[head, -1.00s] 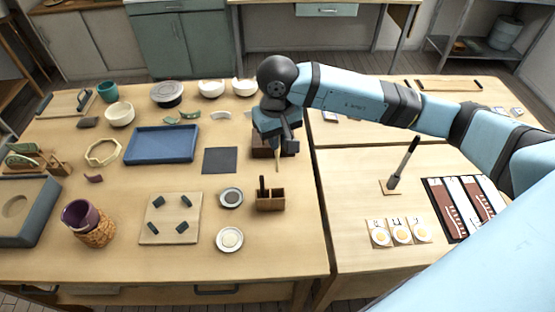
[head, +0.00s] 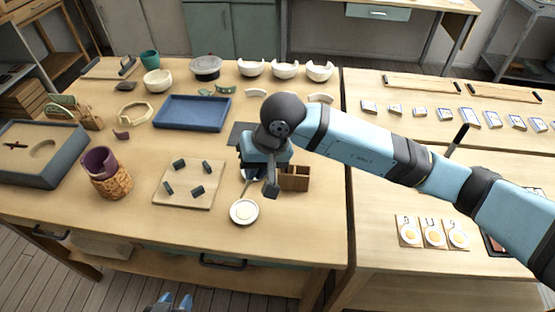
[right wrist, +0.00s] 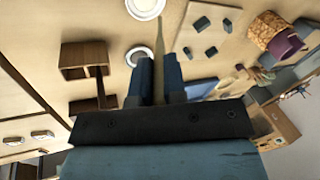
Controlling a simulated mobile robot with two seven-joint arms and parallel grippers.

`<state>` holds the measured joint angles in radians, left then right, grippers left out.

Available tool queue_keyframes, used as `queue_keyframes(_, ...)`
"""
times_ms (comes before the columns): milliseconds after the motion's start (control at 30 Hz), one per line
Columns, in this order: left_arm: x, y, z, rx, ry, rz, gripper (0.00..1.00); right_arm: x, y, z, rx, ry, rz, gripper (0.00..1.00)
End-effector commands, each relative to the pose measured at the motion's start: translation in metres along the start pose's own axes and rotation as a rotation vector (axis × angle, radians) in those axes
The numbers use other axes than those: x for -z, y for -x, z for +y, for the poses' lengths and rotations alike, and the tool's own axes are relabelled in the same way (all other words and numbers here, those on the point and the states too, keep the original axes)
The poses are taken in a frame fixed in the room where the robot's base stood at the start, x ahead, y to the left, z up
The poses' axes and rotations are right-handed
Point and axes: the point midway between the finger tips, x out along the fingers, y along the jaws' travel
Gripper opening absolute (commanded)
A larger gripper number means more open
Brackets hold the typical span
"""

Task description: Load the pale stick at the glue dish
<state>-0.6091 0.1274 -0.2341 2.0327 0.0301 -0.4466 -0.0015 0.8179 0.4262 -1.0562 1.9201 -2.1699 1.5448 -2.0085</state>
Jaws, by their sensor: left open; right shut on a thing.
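My right gripper (head: 268,188) is shut on the pale stick (head: 246,186), pointing down near the dishes. In the right wrist view the stick (right wrist: 160,45) stands out between the two blue fingers (right wrist: 159,78). A white dish with a cream-coloured inside (head: 243,211) lies just in front of the stick; it also shows in the right wrist view (right wrist: 146,7). A second, greyer dish (right wrist: 140,52) is partly behind the fingers there and hidden by my gripper in the head view. I cannot tell whether the tip touches anything. My left gripper (head: 172,303) is open and empty at the bottom edge.
A small wooden holder (head: 296,177) stands right beside my right gripper. A blue tray (head: 195,113) lies behind.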

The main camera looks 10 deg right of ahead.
Motion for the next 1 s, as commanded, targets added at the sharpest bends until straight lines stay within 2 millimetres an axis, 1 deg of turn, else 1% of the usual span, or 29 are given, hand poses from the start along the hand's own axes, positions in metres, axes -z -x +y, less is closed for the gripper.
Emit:
queue_keyframes(133, 0.003, 0.0, 0.0, 0.0, 0.003, 0.008, 0.43, -0.003, -0.012, 0.004, 0.001, -0.001, -0.003, 0.0)
queue_keyframes(400, -0.002, -0.004, 0.001, -0.001, 0.008, 0.002, 0.43, -0.006, -0.039, 0.014, -0.001, -0.002, -0.003, 0.0)
queue_keyframes(500, -0.004, -0.004, 0.0, -0.001, 0.009, 0.0, 0.43, -0.007, -0.045, 0.016, -0.001, -0.001, -0.003, 0.0)
queue_keyframes(700, -0.005, -0.005, 0.0, -0.001, 0.011, -0.002, 0.43, -0.007, -0.051, 0.018, -0.001, 0.0, -0.001, 0.0)
queue_keyframes(1000, -0.004, -0.005, 0.0, -0.001, 0.011, -0.003, 0.43, -0.007, -0.051, 0.018, -0.001, 0.0, -0.001, 0.0)
